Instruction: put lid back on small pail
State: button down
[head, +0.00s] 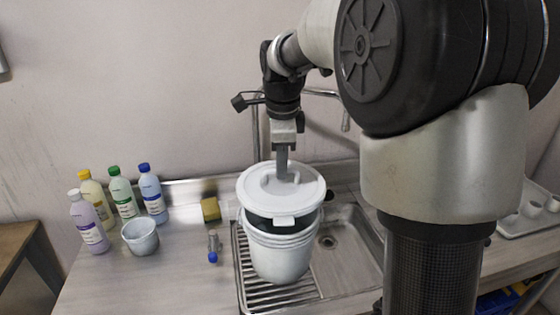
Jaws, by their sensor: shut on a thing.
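A round white lid (257,199) with a raised middle and a front tab is above the white pail (279,256). The lid looks tilted, with a dark gap between it and the pail's rim at the front and left. The pail stands upright on the ribbed drainboard. My gripper (282,177) points down from above and is shut on the lid near its centre. The fingertips are partly hidden at the lid's raised middle. Whether the lid touches the rim at the back cannot be told.
Several bottles (122,196) with coloured caps and a small grey tub (140,237) stand at the left. A yellow sponge (210,209) and a small blue-ended item (213,257) lie nearer the pail. A sink basin (345,250) and faucet (346,119) are close by on the right.

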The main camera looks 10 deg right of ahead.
aim_at(281, 183)
notch_tip(281, 183, down, 4)
jog(key=b, duration=0.3)
jog(key=shift+f, duration=0.1)
jog(key=shift+f+b, duration=0.6)
jog(key=shift+f, duration=0.25)
jog(key=shift+f, duration=0.15)
dwell(1.7)
jog(key=c, duration=1.3)
grip_release()
jog(key=shift+o, duration=0.2)
jog(key=shift+r+p, duration=3.05)
jog(key=shift+r, duration=0.5)
